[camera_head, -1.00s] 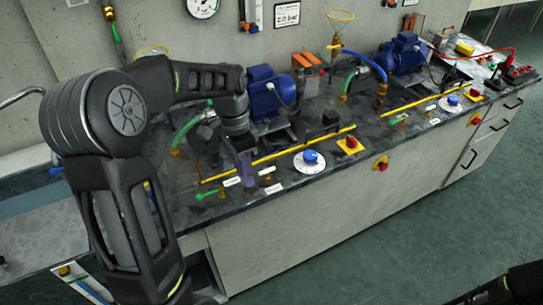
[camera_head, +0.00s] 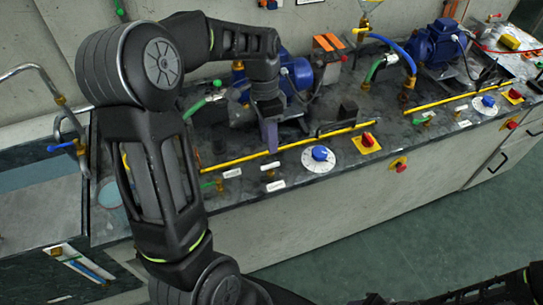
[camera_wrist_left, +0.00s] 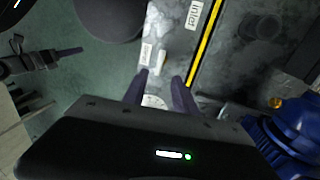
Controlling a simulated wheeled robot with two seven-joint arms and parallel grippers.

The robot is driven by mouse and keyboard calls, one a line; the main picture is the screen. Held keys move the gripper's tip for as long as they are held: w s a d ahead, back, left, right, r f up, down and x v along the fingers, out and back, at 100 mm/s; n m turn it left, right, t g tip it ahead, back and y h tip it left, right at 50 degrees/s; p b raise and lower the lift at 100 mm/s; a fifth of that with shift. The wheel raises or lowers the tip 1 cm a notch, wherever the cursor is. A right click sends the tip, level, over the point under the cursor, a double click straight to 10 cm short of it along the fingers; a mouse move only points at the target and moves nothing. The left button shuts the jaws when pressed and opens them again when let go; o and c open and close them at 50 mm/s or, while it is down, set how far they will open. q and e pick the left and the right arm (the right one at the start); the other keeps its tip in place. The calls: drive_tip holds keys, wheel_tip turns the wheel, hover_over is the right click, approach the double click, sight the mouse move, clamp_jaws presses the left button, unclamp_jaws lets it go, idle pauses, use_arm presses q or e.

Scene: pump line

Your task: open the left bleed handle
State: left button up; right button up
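A small white handle (camera_head: 270,165) on a brass fitting, which I take for the left bleed handle, sits near the bench's front edge. It also shows in the left wrist view (camera_wrist_left: 160,62), beside a white label (camera_wrist_left: 147,52) whose print I cannot read. My left gripper (camera_head: 270,148) points down just behind the handle. In the left wrist view, its two fingers (camera_wrist_left: 160,78) are apart with nothing between them, and the handle lies just beyond their tips. What looks like my right gripper (camera_wrist_left: 62,53) hangs over the floor; its opening is unclear.
A blue knob on a white dial (camera_head: 320,157) and a red knob on a yellow plate (camera_head: 367,141) stand right of the handle. A yellow strip (camera_head: 300,144) runs behind. Blue pumps (camera_head: 436,42) stand farther back.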

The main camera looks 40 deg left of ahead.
sight(270, 166)
use_arm(q)
drive_tip(key=f, duration=0.4)
drive_tip(key=s+d+f, duration=0.1)
drive_tip(key=f, duration=0.1)
drive_tip(key=shift+f+p, duration=0.35)
drive_tip(key=shift+f, duration=0.05)
drive_tip(key=shift+c, duration=0.2)
clamp_jaws()
